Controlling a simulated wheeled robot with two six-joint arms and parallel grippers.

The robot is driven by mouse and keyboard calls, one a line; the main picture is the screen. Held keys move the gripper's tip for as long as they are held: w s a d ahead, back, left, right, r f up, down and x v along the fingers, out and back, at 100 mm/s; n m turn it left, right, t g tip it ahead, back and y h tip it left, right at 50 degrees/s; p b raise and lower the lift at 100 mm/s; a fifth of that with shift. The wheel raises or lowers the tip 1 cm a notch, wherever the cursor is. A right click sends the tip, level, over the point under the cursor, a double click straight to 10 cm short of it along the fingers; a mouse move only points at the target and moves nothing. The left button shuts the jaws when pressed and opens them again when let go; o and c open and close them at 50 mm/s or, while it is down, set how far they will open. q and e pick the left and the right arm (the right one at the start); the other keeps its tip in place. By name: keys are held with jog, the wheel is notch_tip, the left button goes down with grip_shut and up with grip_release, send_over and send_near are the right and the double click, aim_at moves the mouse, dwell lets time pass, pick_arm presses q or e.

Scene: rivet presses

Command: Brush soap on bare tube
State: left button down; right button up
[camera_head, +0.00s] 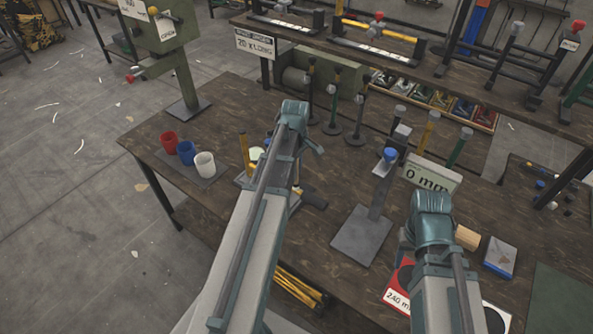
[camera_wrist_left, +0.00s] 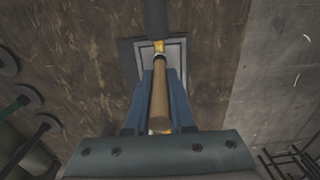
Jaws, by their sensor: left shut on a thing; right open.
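My left gripper (camera_wrist_left: 160,100) is shut on a tan, wooden-looking handle (camera_wrist_left: 160,92), probably the brush's, in the left wrist view. The handle points away from the gripper over a grey square-rimmed piece (camera_wrist_left: 176,50) on the bench. A yellow bit (camera_wrist_left: 158,46) shows past its far end; I cannot tell bristles or contact. A yellow upright tube (camera_head: 244,150) and a pale cup (camera_head: 256,154) stand just left of that arm. My right gripper (camera_head: 405,242) is mostly hidden under its own arm. I cannot tell which tube is bare.
Red (camera_head: 169,142), blue (camera_head: 186,153) and white (camera_head: 205,164) cups stand at the left edge.

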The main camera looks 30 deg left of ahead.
pick_arm(q)
jog(key=shift+w+a, duration=0.15)
jog(key=shift+a, duration=1.1)
jog(key=shift+d, duration=0.15)
jog(key=shift+s+d, duration=0.2)
jog(key=shift+d, duration=1.25)
jog(key=shift+a, duration=0.15)
jog(key=shift+w+a, duration=0.2)
jog(key=shift+a, duration=1.3)
jog(key=shift+d, duration=0.15)
